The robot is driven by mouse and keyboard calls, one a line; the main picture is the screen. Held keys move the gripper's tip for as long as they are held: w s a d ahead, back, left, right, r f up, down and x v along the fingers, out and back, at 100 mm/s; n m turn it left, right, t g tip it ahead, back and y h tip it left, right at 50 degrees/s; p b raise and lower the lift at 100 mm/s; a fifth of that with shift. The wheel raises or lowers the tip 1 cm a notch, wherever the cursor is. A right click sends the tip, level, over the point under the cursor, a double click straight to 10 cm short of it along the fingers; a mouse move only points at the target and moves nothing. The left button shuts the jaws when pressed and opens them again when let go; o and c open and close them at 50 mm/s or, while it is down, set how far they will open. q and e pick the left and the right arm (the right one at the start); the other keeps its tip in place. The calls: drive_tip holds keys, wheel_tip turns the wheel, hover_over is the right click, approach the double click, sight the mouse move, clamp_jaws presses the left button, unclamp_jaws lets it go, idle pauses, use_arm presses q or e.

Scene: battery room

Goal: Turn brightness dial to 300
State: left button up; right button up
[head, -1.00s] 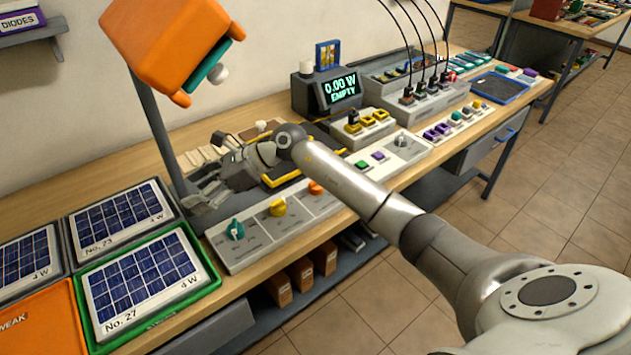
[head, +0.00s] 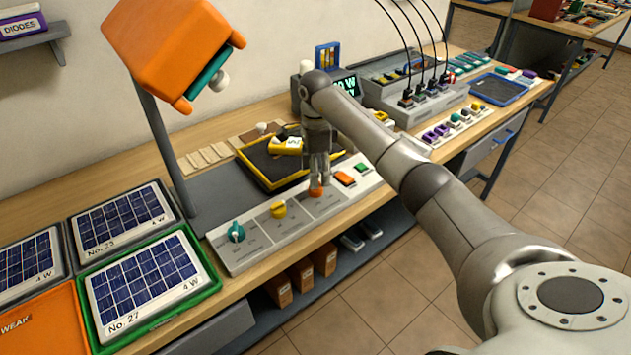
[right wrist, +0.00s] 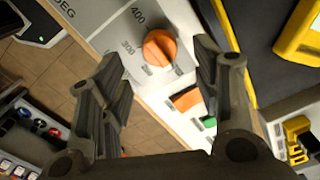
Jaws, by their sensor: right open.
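An orange dial (right wrist: 160,48) with printed 300 and 400 marks beside it shows in the right wrist view. It sits on the light grey control panel (head: 240,262), at the right of a teal dial (head: 235,231) and a yellow dial (head: 278,209). My right gripper (head: 318,184) points down over the orange dial, which shows partly below it in the head view (head: 316,193). Its fingers (right wrist: 160,58) are open, one on each side of the dial in the picture. I cannot tell whether they touch it or which mark it points to. My left gripper is not in view.
An orange lamp head (head: 165,45) on a dark post overhangs the bench. An orange button (head: 345,179) and a green button (head: 361,167) lie right of the dial. A black, yellow-edged tray (head: 262,165) is behind. Solar panels (head: 145,275) lie at left.

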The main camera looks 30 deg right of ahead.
wheel_tip(320, 180, down, 5)
drive_tip(key=shift+f+p, duration=0.1)
drive_tip(key=shift+p, duration=0.3)
drive_tip(key=c, duration=1.1)
drive_tip(key=shift+o, duration=0.2)
